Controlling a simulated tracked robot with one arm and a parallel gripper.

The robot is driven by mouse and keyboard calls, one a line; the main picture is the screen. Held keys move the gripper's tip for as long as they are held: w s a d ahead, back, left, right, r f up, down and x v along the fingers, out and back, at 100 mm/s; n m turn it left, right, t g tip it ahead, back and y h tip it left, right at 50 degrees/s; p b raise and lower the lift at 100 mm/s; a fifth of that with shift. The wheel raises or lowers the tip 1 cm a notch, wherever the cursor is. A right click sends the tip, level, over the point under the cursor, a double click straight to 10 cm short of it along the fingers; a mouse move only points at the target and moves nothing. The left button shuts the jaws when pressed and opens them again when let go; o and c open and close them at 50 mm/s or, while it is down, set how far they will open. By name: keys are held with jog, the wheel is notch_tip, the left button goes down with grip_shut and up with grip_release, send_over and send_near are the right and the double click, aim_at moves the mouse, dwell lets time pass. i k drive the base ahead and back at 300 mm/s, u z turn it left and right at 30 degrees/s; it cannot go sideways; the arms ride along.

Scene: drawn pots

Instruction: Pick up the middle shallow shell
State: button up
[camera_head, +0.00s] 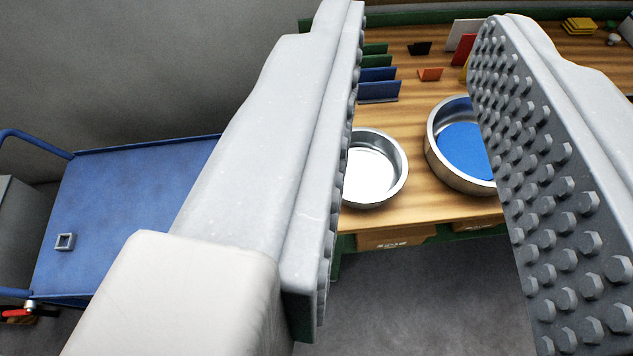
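A shallow round metal pan (398,184) with a bright white inside stands near the front edge of the wooden table. My left finger hides its left side. A larger, deeper metal pot (447,177) with a blue inside stands to its right. My right finger hides part of that pot. My gripper (427,25) is open, with its studded fingers wide apart and nothing between them. Both vessels show beyond the gap, apart from the fingers. Only these two vessels show, so I cannot tell which one is the middle shell.
The wooden table (420,205) holds blue and green angled pieces (380,90), an orange piece (430,74) and a yellow stack (578,26). Cardboard boxes (395,238) sit under its front edge. A blue cart (125,200) with a small square ring (65,241) stands left.

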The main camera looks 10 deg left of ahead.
aim_at(378, 167)
jog(key=z, duration=1.85)
jog(key=k, duration=0.9)
jog(key=u, duration=1.7)
jog(key=i, duration=1)
